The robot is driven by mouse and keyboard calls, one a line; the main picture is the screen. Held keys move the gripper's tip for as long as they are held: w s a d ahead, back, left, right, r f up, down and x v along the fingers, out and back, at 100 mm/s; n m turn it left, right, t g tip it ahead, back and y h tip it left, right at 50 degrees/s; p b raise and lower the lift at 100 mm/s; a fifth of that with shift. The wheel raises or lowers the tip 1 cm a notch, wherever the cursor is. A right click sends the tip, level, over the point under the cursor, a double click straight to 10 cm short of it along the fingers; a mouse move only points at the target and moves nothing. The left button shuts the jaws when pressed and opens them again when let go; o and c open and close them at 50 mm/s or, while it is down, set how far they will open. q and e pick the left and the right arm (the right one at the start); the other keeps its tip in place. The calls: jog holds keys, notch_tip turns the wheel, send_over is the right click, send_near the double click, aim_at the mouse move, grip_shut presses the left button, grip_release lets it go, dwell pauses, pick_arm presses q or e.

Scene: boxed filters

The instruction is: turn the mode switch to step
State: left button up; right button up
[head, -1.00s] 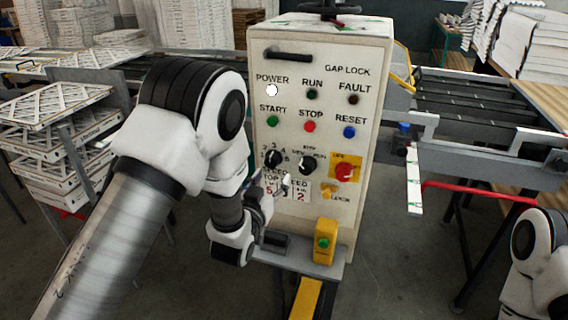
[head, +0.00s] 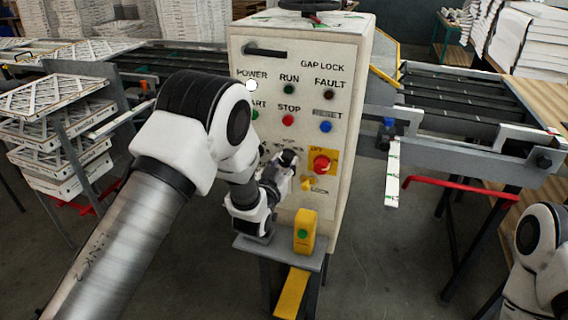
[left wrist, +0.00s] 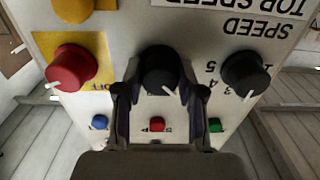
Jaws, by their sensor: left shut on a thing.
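The mode switch is a black round knob (left wrist: 160,68) with a white pointer mark, at the middle of the left wrist view, which shows the panel upside down. Its pointer slants down and slightly right in that view. My left gripper (left wrist: 160,96) has a finger on each side of the knob and is shut on it. In the head view my left gripper (head: 286,164) is at the control panel (head: 262,68), left of the red knob, and covers most of the mode switch. The switch's position labels are hidden or unreadable. My right gripper is out of view.
A red knob (left wrist: 70,68) on a yellow plate and the black speed knob (left wrist: 245,70) flank the mode switch closely. Push buttons sit beyond the fingers. A yellow box with a green button (head: 304,232) stands on a small shelf below the gripper.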

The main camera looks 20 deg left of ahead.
pick_arm(q)
jog(key=shift+f+m+b, duration=0.15)
jog(key=shift+m+b, duration=0.6)
jog(key=shift+m, duration=0.15)
jog(key=m+b, duration=0.2)
jog(key=m, duration=0.1)
jog(key=shift+m+b, duration=1.1)
jog(key=shift+m, duration=0.9)
jog(key=o, duration=1.1)
jog(key=shift+o, duration=0.2)
